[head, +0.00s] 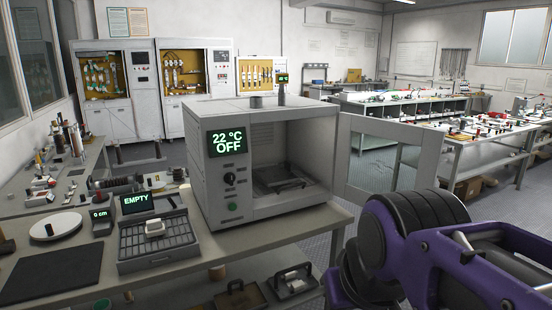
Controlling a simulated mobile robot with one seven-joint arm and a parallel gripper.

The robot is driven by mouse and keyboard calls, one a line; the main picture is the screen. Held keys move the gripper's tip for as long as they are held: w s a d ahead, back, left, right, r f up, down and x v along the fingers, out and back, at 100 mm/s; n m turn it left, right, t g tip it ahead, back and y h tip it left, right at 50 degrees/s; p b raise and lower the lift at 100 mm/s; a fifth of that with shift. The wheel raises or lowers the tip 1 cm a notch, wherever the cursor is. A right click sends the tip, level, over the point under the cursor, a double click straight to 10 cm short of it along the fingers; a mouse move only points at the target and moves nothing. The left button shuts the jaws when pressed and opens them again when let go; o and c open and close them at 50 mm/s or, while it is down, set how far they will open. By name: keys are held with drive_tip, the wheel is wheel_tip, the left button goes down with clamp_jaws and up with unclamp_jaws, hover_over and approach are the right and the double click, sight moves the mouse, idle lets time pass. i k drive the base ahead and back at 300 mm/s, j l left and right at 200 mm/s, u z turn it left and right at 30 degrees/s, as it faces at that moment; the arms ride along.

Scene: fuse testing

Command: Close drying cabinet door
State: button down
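The drying cabinet (232,190) is a light grey box standing on the workbench, in the middle of the head view. Its display (230,142) reads 22 °C OFF, with a dial and a green button below. The cabinet door (393,158), a grey frame with a window, stands wide open to the right of the opening. Inside, a dark rack or tray (283,181) lies on the cabinet floor; nothing clearly rests on it. My purple and grey arm fills the lower right, in front of and below the door. My gripper is not visible.
A tray with an EMPTY display (150,240) holding a small white item (154,229) stands left of the cabinet. A 0 cm display (101,222) and round plate (56,226) are further left. Long tables (480,140) and wall panels (110,90) stand behind.

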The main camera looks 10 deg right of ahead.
sight(430, 140)
drive_tip(key=k+u, duration=0.1)
drive_tip(key=u, duration=1.1)
drive_tip(key=l+u, duration=0.2)
drive_tip(key=u, duration=0.25)
drive_tip(key=l+u, duration=0.15)
drive_tip(key=u, duration=0.3)
drive_tip(key=k+l, duration=0.2)
drive_tip(key=l, duration=0.35)
drive_tip(key=k+l, duration=0.2)
drive_tip(key=l, duration=0.4)
drive_tip(key=k+l, duration=0.15)
drive_tip(key=l, duration=0.4)
drive_tip(key=k+l, duration=0.2)
drive_tip(key=l, duration=0.4)
drive_tip(key=k+l, duration=0.2)
drive_tip(key=l, duration=0.35)
drive_tip(key=k+l, duration=0.2)
drive_tip(key=l, duration=0.4)
drive_tip(key=k+l, duration=0.2)
drive_tip(key=l, duration=0.35)
drive_tip(key=k+l, duration=0.2)
drive_tip(key=l, duration=0.4)
